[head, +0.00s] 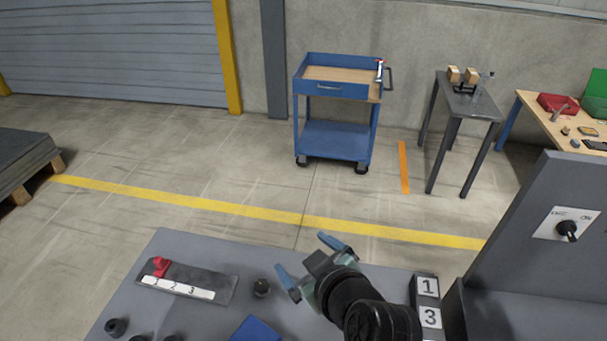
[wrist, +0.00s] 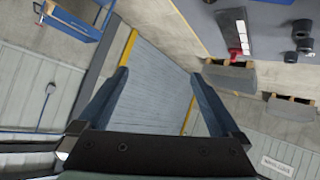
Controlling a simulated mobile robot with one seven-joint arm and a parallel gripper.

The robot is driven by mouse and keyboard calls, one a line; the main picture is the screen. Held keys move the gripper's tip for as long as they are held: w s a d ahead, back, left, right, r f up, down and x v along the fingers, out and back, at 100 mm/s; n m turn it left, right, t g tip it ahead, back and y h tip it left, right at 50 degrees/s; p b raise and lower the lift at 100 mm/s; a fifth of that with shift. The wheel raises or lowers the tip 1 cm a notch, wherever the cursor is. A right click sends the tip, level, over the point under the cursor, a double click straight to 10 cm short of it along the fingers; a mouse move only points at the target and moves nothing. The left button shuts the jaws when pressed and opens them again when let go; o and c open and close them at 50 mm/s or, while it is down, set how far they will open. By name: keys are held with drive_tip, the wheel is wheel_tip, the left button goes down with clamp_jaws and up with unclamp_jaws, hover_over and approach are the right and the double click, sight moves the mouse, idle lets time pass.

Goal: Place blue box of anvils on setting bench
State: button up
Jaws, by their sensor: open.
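My gripper (head: 312,262) is open and empty above the right part of the grey bench (head: 195,250) in front of me. In the wrist view its two blue fingers (wrist: 158,95) stand wide apart with only the floor and shutter beyond. A blue object (head: 255,330), cut off by the bottom edge of the head view, lies on this bench, below and left of my gripper. It may be the blue box; no anvils can be made out. A small dark table (head: 478,108) with brass-coloured blocks stands at the back right; I cannot tell whether it is the setting bench.
A numbered plate with a red part (head: 212,284) and several black round pieces (head: 262,289) lie on the near bench. A grey panel with a switch (head: 545,240) rises at right. A blue cart (head: 335,138) and wooden workbench (head: 545,118) stand farther back. Open floor lies between.

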wheel_tip(320, 180, up, 27)
drive_tip(key=w+m+t+h, duration=0.3)
drive_tip(key=m+t, duration=0.1)
drive_tip(key=t, duration=0.4)
drive_tip(key=s+r+m+t, duration=0.1)
drive_tip(key=s+r+t, duration=0.2)
drive_tip(key=r, duration=0.4)
drive_tip(key=s+r+m+t+h, duration=0.1)
drive_tip(key=s+r+m+t, duration=0.1)
drive_tip(key=s+r, duration=0.3)
drive_tip(key=s+r+m+t, duration=0.1)
drive_tip(key=s+r+t, duration=0.3)
drive_tip(key=r, duration=0.6)
drive_tip(key=shift+s+m+h, duration=0.3)
drive_tip(key=shift+s, duration=0.3)
drive_tip(key=shift+f+b, duration=0.35)
drive_tip(key=shift+f, duration=0.05)
